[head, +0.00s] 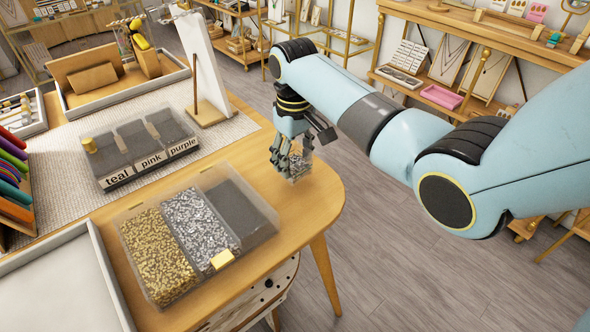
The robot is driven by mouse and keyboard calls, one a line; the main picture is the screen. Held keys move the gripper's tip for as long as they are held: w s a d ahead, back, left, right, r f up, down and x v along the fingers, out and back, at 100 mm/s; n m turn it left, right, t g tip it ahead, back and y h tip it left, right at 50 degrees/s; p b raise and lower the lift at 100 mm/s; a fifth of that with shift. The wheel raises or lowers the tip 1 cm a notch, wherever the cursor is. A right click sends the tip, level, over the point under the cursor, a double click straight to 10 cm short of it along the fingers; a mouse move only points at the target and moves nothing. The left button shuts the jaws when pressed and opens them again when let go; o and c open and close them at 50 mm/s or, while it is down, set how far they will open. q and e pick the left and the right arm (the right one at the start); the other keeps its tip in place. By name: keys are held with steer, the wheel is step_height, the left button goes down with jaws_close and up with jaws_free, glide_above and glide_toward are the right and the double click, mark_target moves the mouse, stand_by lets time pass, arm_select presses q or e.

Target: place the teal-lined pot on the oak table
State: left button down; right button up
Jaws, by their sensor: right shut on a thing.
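My right gripper (287,165) points down over the right end of the wooden table. It is shut on a small silvery, glittery thing (299,170), partly hidden by the fingers. I cannot tell whether this is the teal-lined pot, since no teal lining shows. I cannot tell whether it touches the table. The oak table (312,205) has a pale wood top with a rounded right corner. My left gripper is not in view.
A clear three-part box (262,235) holds gold bits, silver bits and a dark grey section. Behind it is a tray (150,178) labelled teal, pink and purple, with a small gold piece (90,145) at its left. A white upright panel (203,70) stands farther back.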

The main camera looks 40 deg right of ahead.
steer(key=shift+f, duration=1.8)
steer(key=shift+f, duration=0.15)
steer(key=o, duration=1.2)
steer(key=shift+c, duration=0.2)
steer(key=shift+r, duration=0.35)
step_height(320, 180, up, 12)
steer(key=shift+f, duration=0.2)
